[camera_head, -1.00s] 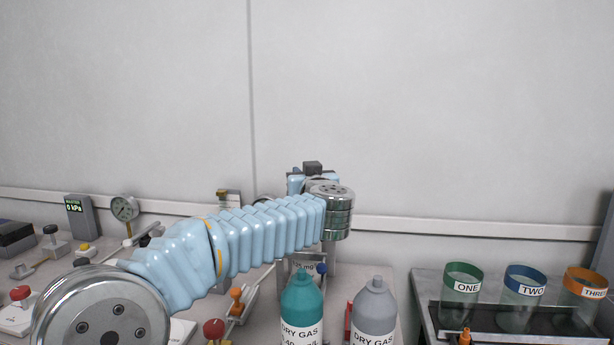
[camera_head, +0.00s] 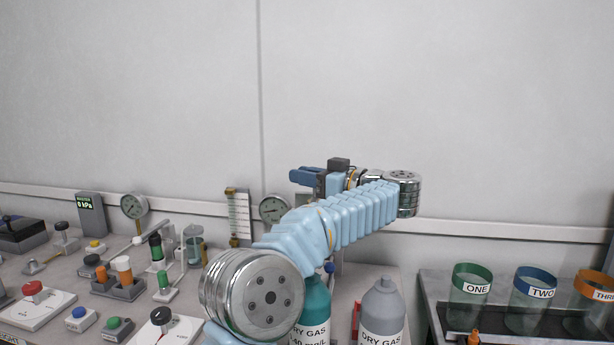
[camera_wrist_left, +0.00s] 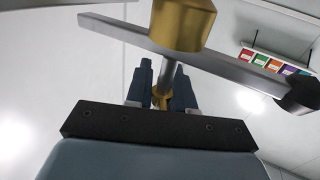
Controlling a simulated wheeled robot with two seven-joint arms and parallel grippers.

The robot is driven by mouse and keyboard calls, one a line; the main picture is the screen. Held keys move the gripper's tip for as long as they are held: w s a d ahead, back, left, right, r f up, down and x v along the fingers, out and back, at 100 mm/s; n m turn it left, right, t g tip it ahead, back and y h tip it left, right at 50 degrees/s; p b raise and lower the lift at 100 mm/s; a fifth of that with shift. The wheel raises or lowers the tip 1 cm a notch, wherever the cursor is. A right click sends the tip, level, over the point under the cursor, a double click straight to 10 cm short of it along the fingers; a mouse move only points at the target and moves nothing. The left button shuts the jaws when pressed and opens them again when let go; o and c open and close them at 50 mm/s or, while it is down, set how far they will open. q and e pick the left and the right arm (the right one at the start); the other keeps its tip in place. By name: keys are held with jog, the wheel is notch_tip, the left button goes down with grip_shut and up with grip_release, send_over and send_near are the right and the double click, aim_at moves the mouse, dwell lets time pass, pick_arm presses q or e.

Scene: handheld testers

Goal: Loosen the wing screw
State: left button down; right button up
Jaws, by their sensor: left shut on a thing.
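My left gripper (camera_head: 297,171) is raised in front of the wall, above the back of the bench, its dark blue fingers pointing left. In the left wrist view the two fingers (camera_wrist_left: 164,80) are closed on a small brass piece, which looks like the wing screw (camera_wrist_left: 162,99). A grey rod (camera_wrist_left: 167,70) runs from it to a larger brass cylinder (camera_wrist_left: 183,22). The fingers hide part of the screw, so its wings cannot be made out fully. In the head view the screw cannot be told apart. My right gripper is in neither view.
A grey bar (camera_wrist_left: 225,66) crosses close behind the fingers in the wrist view. Below my arm stand a teal bottle (camera_head: 315,312) and a grey bottle (camera_head: 383,313). Round gauges (camera_head: 134,206) and a flow tube (camera_head: 238,214) stand at the back. Labelled cups (camera_head: 470,293) are at the right.

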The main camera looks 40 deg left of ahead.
pick_arm(q)
jog(key=shift+n+g, duration=0.4)
jog(key=shift+g, duration=0.3)
jog(key=c, duration=1.1)
grip_release()
jog(key=d, duration=0.4)
jog(key=w+d, duration=0.1)
jog(key=d, duration=0.4)
jog(key=w+d, duration=0.1)
jog(key=d, duration=0.3)
jog(key=shift+w+d, duration=0.1)
jog(key=shift+d, duration=0.25)
